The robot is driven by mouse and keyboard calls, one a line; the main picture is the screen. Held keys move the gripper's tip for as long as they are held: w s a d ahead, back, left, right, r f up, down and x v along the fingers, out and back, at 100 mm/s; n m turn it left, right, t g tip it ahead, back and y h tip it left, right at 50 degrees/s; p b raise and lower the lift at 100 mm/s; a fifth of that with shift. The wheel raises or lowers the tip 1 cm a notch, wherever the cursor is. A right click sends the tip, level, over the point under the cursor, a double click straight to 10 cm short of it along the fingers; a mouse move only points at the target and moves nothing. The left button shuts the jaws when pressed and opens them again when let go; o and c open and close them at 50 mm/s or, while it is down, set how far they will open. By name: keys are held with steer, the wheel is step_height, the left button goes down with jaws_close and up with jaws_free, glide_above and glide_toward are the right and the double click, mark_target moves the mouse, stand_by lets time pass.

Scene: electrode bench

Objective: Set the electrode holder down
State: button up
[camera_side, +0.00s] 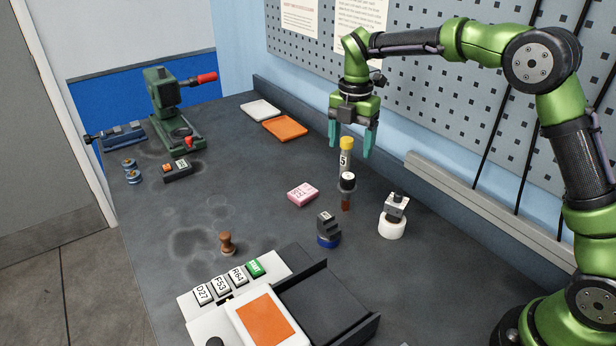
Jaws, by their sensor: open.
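My gripper (351,148) points down over the bench with its two teal fingers apart. Between the fingertips in the picture is the yellow cap of an upright tube (345,162) marked 5; I cannot tell whether they touch it. A dark round piece with a white top (347,180) overlaps the tube's lower part, and a brown end shows below it. A grey stepped block (326,226) stands on a blue round base. Another grey block (396,206) sits tilted on a white round base. Which of these is the electrode holder is not clear from the picture.
A pink labelled block (302,194) and a brown stamp (227,243) stand nearby. A device with labelled keys (229,281) and a dark tray (335,302) are in front. A green press (172,115), an orange tray (285,128) and a white tray (260,110) are further back.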

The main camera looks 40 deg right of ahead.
steer(key=s+r+m+t+y, duration=0.1)
steer(key=s+r+m+t, duration=0.2)
steer(key=s+r+m, duration=0.8)
steer(key=s+f+m+t, duration=0.2)
steer(key=s+m, duration=0.5)
steer(key=s+a+f+m+t+y, duration=0.1)
steer(key=s+m+t, duration=0.1)
steer(key=s+m, duration=0.6)
steer(key=shift+s+f, duration=0.2)
steer(key=shift+f, duration=0.15)
